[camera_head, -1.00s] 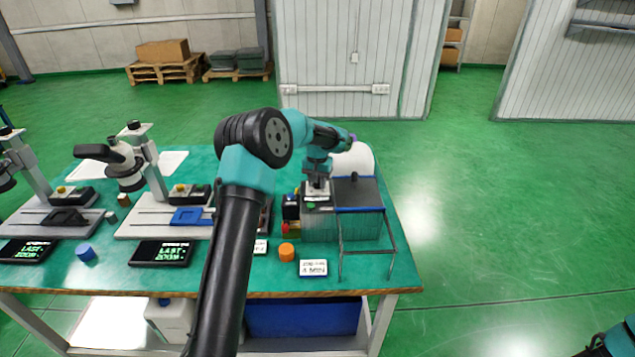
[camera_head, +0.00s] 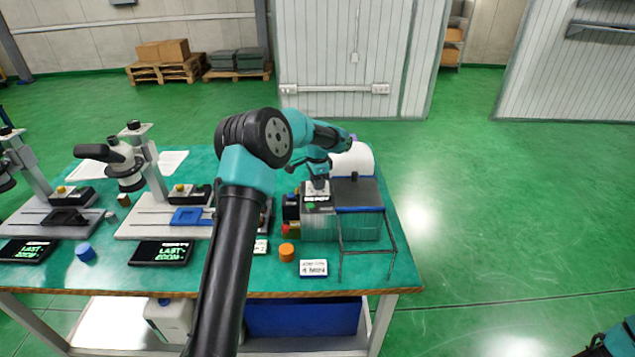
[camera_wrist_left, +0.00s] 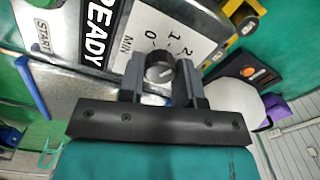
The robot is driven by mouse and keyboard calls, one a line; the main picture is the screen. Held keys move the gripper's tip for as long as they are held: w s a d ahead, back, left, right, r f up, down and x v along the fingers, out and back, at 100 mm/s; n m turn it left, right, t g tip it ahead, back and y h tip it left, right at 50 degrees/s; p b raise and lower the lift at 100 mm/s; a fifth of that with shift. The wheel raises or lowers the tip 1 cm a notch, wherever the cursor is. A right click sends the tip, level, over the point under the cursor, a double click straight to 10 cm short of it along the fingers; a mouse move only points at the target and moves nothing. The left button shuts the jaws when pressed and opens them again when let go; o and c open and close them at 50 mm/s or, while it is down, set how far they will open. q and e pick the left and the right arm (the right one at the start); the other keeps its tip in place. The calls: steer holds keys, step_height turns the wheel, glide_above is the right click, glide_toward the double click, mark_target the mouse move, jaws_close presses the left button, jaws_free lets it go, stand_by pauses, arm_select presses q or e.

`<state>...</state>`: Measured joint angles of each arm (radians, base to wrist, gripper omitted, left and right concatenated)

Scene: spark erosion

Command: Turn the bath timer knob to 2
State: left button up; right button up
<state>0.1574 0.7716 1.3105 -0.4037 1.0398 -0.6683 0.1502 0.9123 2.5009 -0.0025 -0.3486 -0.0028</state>
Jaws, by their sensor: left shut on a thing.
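The bath (camera_head: 320,228) is a grey metal box near the right end of the green table. Its top panel (camera_wrist_left: 130,40) shows READY, START, MIN and a dial scale with 0, 1 and 2. The dark round timer knob (camera_wrist_left: 160,68) sits between the fingers of my left gripper (camera_wrist_left: 160,78), which is shut on it. A pale mark shows on the knob, but I cannot tell exactly which number it points to. In the head view my left gripper (camera_head: 318,187) reaches down onto the panel and hides the knob. Part of my right gripper (camera_head: 596,345) shows at the lower right corner.
A small card (camera_head: 313,267) reading 4 MIN and an orange cap (camera_head: 286,252) lie in front of the bath. A wire rack (camera_head: 368,252) stands at its right front. Microscopes (camera_head: 128,165) stand to the left. A white rounded thing (camera_head: 353,160) is behind the bath.

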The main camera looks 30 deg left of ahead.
arm_select(q)
steer(key=shift+m, duration=1.6)
steer(key=o, duration=0.9)
step_height(320, 180, up, 18)
steer(key=shift+f, duration=0.25)
